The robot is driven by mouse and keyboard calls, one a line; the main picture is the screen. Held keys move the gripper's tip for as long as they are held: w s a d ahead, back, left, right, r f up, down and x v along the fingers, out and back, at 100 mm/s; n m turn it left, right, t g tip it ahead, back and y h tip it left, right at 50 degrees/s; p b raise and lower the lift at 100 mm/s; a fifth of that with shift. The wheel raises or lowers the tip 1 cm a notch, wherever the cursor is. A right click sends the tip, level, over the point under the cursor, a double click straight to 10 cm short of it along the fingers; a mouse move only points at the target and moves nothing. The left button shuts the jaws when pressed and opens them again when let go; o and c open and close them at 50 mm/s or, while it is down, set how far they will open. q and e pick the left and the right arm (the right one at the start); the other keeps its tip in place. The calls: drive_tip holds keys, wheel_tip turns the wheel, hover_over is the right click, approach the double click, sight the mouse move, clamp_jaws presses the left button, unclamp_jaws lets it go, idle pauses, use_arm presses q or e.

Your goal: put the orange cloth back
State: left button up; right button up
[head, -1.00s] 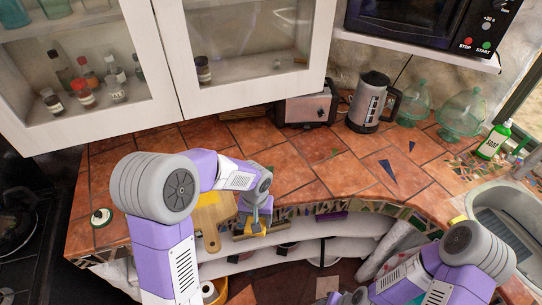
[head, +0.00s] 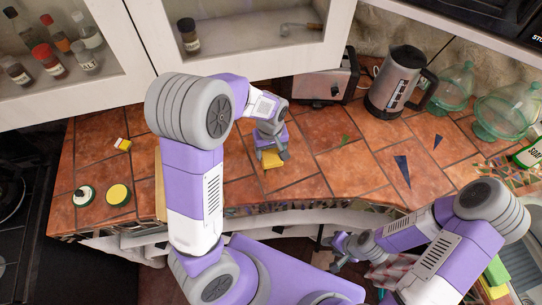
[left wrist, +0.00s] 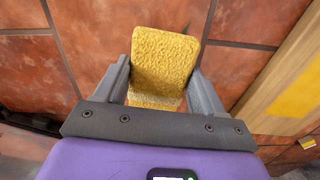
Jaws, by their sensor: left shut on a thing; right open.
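A yellow-orange, fuzzy cloth (left wrist: 163,58) stands between the two grey fingers of my left gripper (left wrist: 162,78) in the left wrist view. It also shows as a small yellow-orange patch (head: 272,161) under that gripper (head: 271,152) in the head view. My left gripper is shut on it over the terracotta counter (head: 325,183). I cannot tell whether the cloth touches the tiles. My right gripper (head: 342,248) is open and empty, low in front of the counter's front edge.
A toaster (head: 328,82), a kettle (head: 398,80) and glass domes (head: 452,88) stand at the back. A wooden board (head: 160,185) lies partly behind my left arm. A round yellow sponge (head: 118,194) lies at the left. The middle tiles are mostly clear.

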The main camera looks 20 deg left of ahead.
sight(270, 152)
use_arm(q)
wheel_tip(270, 152, down, 4)
drive_tip(key=shift+r+b, duration=0.25)
drive_tip(key=shift+b, duration=0.05)
drive_tip(key=shift+w+f, duration=0.1)
drive_tip(key=shift+f, duration=0.2)
drive_tip(key=o, duration=1)
drive_tip(key=shift+r, duration=0.1)
wheel_tip(270, 152, up, 12)
drive_tip(key=shift+r+p, duration=0.2)
drive_tip(key=shift+p, duration=0.95)
